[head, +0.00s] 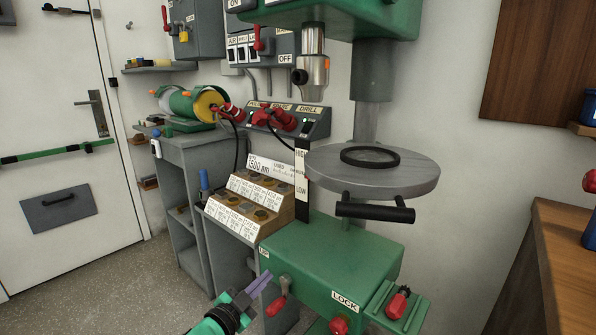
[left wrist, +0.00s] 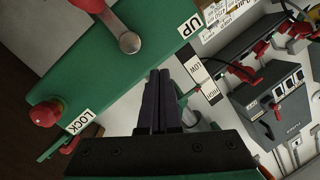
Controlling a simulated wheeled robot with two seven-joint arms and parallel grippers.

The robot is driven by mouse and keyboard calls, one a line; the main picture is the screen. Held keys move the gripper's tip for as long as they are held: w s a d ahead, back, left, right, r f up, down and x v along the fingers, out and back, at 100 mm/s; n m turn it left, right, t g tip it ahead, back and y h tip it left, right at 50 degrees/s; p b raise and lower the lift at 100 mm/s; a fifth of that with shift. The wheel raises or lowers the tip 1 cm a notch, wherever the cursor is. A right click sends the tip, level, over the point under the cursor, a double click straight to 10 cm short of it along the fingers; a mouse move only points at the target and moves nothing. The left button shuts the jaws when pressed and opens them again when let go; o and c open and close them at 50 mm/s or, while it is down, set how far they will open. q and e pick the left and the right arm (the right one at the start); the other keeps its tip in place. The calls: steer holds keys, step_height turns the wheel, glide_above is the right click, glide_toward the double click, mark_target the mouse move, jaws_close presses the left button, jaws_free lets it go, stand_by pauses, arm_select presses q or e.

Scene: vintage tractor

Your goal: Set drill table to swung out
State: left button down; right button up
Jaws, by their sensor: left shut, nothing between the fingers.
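The drill table (head: 410,175) is a round grey plate with a black ring on top and a black bar handle (head: 375,212) under its front edge. In the head view it sits beside the column, under the drill chuck (head: 312,70). My left gripper (head: 262,281) is at the lower middle, below and left of the table, near the red-knobbed UP lever (head: 278,292). Its dark fingers (left wrist: 159,78) are closed together and empty in the left wrist view. The UP lever also shows there (left wrist: 129,40). I do not see my right gripper.
The green drill base (head: 325,255) carries a red LOCK knob (head: 339,325). A wooden rack of labelled slots (head: 250,205) stands left of it. A wooden bench (head: 565,260) is at the right. Open floor (head: 90,280) lies at the left.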

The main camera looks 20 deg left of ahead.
arm_select(q)
step_height(320, 180, up, 16)
steer(key=w+m+t+h+p, duration=0.2)
steer(key=m+h+p, duration=0.2)
steer(key=m+h, duration=0.4)
steer(key=s+r+m+g+h+p, duration=0.7)
steer(key=s+r+m+g, duration=0.6)
steer(key=m+g, duration=0.45)
steer(key=w+d+p, duration=0.2)
steer(key=d+p, duration=0.1)
steer(key=d, duration=1.1)
steer(key=shift+d+f+m, duration=0.2)
steer(key=shift+m, duration=0.25)
arm_select(e)
steer(key=s+d, duration=0.2)
steer(key=s, duration=0.5)
steer(key=s+d+g, duration=0.1)
steer(key=s+d, duration=0.2)
steer(key=s, duration=0.4)
steer(key=shift+s+r+h, duration=0.3)
steer(key=shift+s+h, duration=0.05)
steer(key=shift+h, duration=0.05)
arm_select(q)
steer(key=shift+t, duration=0.25)
